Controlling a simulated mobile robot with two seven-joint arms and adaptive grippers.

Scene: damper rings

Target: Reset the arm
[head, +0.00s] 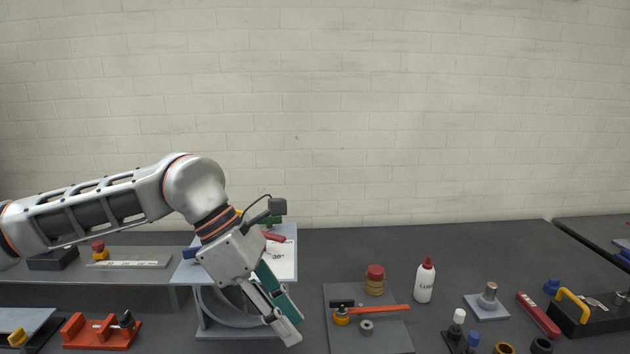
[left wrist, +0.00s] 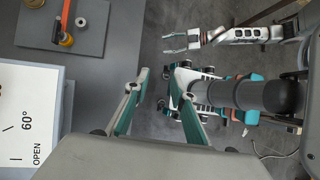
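My left arm reaches in from the left in the head view. Its gripper (head: 289,322) points down and to the right, in front of a grey-blue stand (head: 204,326) with a tilted top. In the left wrist view its two teal-and-grey fingers (left wrist: 161,85) are apart with nothing between them, over the dark floor. My right gripper (left wrist: 178,43) shows at the top of the left wrist view; its fingers look parted and empty. The right arm is not in the head view.
A red fixture (head: 100,332) sits at left. The stand's sign (left wrist: 30,115) reads 60° and OPEN.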

